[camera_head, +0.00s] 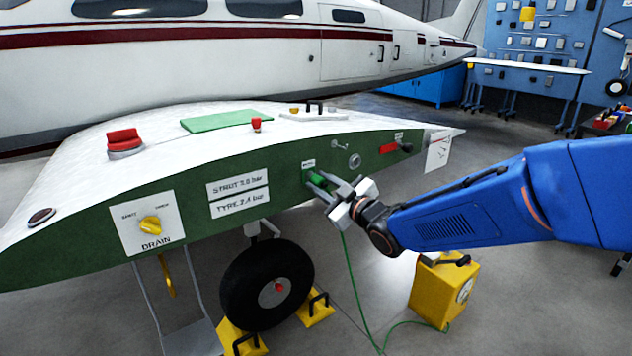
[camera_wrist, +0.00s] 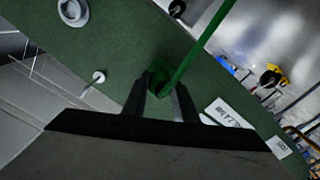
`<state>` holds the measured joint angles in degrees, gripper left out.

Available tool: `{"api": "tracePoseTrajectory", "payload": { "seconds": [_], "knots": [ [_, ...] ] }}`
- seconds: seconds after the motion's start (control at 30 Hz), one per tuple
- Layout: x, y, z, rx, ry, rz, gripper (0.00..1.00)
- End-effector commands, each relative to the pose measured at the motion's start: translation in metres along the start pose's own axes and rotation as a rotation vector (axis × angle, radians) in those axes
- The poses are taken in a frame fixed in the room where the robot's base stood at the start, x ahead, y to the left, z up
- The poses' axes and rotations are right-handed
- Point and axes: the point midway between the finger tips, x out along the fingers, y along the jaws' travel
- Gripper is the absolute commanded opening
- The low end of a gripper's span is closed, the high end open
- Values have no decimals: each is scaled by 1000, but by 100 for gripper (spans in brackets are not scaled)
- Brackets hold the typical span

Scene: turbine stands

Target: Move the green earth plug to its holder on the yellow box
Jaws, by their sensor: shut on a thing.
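The green earth plug (camera_head: 317,179) is at the socket on the green side face of the wing stand (camera_head: 240,165). My gripper (camera_head: 332,192) is shut on the plug, close against that face. In the wrist view the fingers (camera_wrist: 165,100) close around the green plug (camera_wrist: 158,76), and its green cable (camera_wrist: 205,40) runs away from it. Whether the plug is still seated in the socket cannot be told. The cable hangs down to the floor and leads to the yellow box (camera_head: 443,290), which stands on the floor at the lower right. The holder on the box is not clearly visible.
A black wheel (camera_head: 267,285) with yellow chocks (camera_head: 316,309) stands under the wing. A yellow drain knob (camera_head: 150,225) and labels are on the left of the face. A white aircraft (camera_head: 200,60) is behind.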

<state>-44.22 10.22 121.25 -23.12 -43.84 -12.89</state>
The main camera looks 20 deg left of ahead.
Motion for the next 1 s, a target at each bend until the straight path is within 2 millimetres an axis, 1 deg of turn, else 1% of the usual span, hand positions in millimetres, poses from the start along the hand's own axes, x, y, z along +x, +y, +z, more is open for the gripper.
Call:
{"api": "tracePoseTrajectory", "payload": {
  "seconds": [0.57, 0.83, 1.0],
  "knots": [
    [-11, 0, 0, 0, 0, 0, 0],
    [-12, 0, 0, 0, 0, 0, 0],
    [-19, 1, 0, 0, 0, 1, 0]
  ]
}}
